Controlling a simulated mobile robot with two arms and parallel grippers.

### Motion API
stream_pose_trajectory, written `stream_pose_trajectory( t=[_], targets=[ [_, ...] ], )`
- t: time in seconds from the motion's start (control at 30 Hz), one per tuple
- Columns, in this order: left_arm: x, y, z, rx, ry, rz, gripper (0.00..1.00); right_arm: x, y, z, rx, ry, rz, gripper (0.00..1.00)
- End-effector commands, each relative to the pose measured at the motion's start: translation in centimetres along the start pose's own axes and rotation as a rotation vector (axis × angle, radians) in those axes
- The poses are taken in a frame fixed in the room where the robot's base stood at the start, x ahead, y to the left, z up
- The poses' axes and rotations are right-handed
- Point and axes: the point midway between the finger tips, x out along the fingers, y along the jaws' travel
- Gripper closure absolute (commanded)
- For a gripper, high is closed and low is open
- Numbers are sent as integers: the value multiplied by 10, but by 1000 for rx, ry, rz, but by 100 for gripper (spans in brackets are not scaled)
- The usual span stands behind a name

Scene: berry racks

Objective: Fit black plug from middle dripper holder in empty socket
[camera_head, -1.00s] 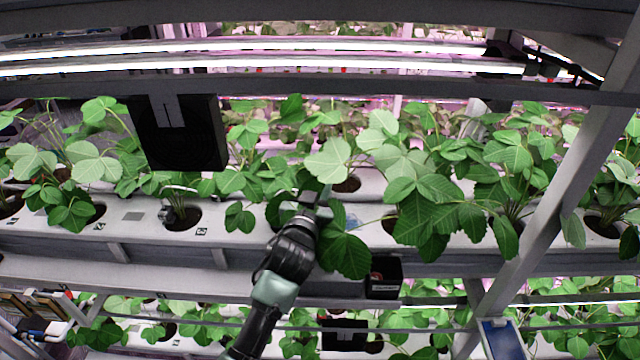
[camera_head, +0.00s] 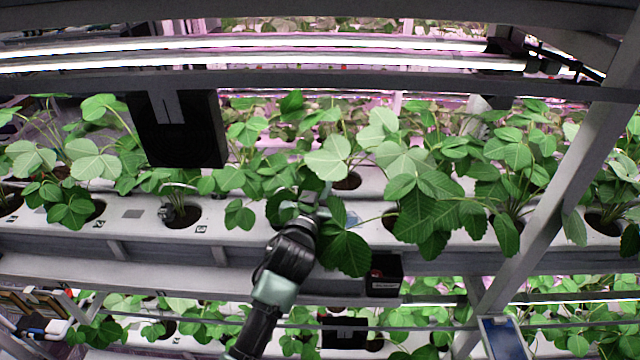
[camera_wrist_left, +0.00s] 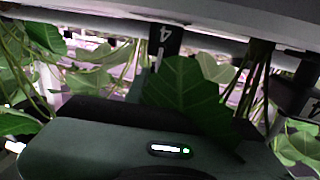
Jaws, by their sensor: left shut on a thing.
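My left gripper (camera_head: 312,203) is at the front of the white planting gutter (camera_head: 240,238) in the head view, among strawberry leaves. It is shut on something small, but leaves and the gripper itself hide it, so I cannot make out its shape. A small black box (camera_head: 384,276) with a pale label and something red inside hangs on the gutter's front, right of my gripper. I cannot read its label. In the left wrist view a leaf (camera_wrist_left: 195,95) covers the middle, with a dark piece marked 4 (camera_wrist_left: 163,42) behind it. No empty socket shows clearly. My right gripper is out of view.
A dripper (camera_head: 166,213) stands at a planting hole to the left. Plants crowd the gutter on both sides. A larger black box (camera_head: 178,132) hangs above at left. A slanted grey post (camera_head: 545,205) crosses at right. Another black box (camera_head: 344,333) sits lower down.

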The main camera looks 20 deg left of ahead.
Motion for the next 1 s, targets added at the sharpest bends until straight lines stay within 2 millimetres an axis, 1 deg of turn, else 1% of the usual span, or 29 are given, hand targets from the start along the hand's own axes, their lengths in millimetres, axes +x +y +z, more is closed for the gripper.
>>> stream_pose_trajectory(
  t=[0.17,0.4,0.43,0.47,0.5,0.73,0.77,0.8,0.83,1.0],
  targets=[
    [0,0,1,0,0,0,100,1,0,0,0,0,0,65],
    [0,0,9,0,-1,0,100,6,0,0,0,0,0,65],
    [0,0,8,0,-1,0,70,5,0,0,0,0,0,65],
    [0,0,7,0,-1,0,62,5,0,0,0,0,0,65],
    [0,0,7,0,-1,0,51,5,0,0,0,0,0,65],
    [0,0,7,0,0,0,51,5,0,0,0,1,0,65],
    [0,0,7,0,0,0,48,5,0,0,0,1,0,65],
    [0,0,7,0,0,0,37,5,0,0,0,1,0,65],
    [0,0,7,0,0,0,32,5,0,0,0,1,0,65],
    [0,0,7,0,0,0,32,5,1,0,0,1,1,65]
  ],
)
